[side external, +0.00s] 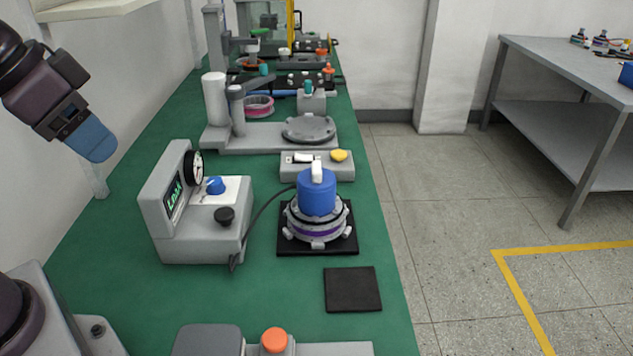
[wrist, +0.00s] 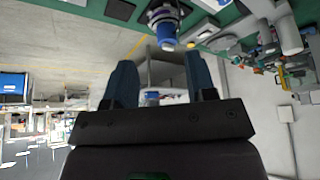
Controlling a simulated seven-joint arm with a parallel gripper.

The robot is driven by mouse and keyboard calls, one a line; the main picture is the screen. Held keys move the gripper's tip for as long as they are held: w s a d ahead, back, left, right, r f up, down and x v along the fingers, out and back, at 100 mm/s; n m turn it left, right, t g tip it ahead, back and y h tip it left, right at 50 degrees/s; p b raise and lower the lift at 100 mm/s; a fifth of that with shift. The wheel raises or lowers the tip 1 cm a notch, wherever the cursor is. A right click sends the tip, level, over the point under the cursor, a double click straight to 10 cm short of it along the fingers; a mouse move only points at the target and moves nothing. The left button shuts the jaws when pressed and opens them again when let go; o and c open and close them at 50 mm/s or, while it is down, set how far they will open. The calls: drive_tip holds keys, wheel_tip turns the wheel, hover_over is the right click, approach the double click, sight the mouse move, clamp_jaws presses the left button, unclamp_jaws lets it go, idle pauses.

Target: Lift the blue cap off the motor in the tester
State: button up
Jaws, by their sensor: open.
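The blue cap (side external: 317,194), with a white handle (side external: 317,172) on top, sits upright on the motor (side external: 316,228). The motor is round and grey with a purple band, clamped in a fixture on a black square base beside the grey tester box (side external: 202,235). In the wrist view the cap (wrist: 166,34) and motor (wrist: 163,14) show at the top, beyond the fingertips. My gripper (side external: 88,142) is at the upper left of the side view, raised and well apart from the cap. In the wrist view its two dark blue fingers (wrist: 160,62) are spread with nothing between them.
An empty black square pad (side external: 352,290) lies in front of the motor on the green bench (side external: 275,290). Behind the motor are a small button box (side external: 316,166) and a grey press stand (side external: 270,135). A cable (side external: 262,215) runs from the tester toward the motor.

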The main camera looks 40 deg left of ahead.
wheel_tip(320, 180, down, 3)
drive_tip(key=w+d+m+g, duration=0.1)
drive_tip(key=w+d+g, duration=0.1)
drive_tip(key=m+t+y, duration=0.9)
drive_tip(key=m+y, duration=0.4)
drive_tip(key=m, duration=1.2)
approach(317, 174)
drive_tip(key=shift+m, duration=0.3)
drive_tip(key=x, duration=1.2)
drive_tip(key=shift+w+a+f, duration=0.1)
drive_tip(key=shift+w+a, duration=0.05)
clamp_jaws()
